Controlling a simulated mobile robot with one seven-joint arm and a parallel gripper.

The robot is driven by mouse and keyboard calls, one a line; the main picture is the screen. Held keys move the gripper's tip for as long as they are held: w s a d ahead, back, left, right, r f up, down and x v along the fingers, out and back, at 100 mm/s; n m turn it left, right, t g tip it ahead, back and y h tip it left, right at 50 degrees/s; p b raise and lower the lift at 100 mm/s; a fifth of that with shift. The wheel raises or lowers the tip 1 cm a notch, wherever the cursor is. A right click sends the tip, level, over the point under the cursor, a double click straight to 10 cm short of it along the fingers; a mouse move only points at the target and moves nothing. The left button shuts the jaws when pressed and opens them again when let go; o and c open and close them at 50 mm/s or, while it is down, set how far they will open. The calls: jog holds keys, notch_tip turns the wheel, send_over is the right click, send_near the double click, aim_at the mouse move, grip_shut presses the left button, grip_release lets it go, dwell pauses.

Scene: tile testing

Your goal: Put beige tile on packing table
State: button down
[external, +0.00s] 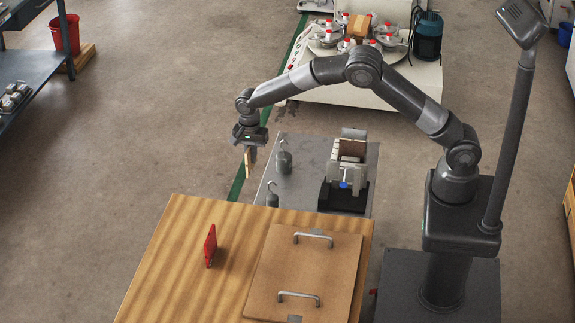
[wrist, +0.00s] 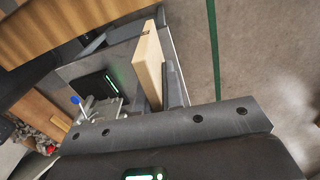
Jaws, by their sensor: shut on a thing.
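My gripper (external: 250,150) is shut on the beige tile (external: 247,166), which hangs on edge below it. In the wrist view the tile (wrist: 150,66) stands upright against a dark finger; the other finger is mostly hidden. The tile is in the air near the left edge of the grey metal table, beyond the far edge of the wooden table. I take the wooden-topped table (external: 180,255) at the front as the packing table. It also shows at the top left of the wrist view (wrist: 60,28).
A red tile (external: 210,246) stands on the wooden table, left of a brown board (external: 300,268) with two metal handles. The grey metal table (external: 300,175) holds a tile rack (external: 347,170) and hooked grey weights (external: 284,161). The wooden top's left part is clear.

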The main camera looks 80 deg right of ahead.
aim_at(247, 177)
jog(key=a, duration=0.3)
jog(key=shift+w+a+r+n, duration=0.25)
jog(key=shift+a+r+n, duration=0.05)
jog(key=shift+a+n, duration=0.1)
jog(key=shift+w+a+f, duration=0.65)
jog(key=shift+a+f, duration=1.15)
jog(key=shift+w+a+f, duration=0.7)
jog(key=shift+a+f, duration=1.05)
jog(key=shift+f, duration=0.1)
jog(key=shift+w+a+f, duration=0.65)
jog(key=shift+a+f, duration=1.15)
jog(key=shift+f, duration=0.15)
jog(key=c, duration=1.5)
grip_release()
jog(key=shift+c, duration=0.2)
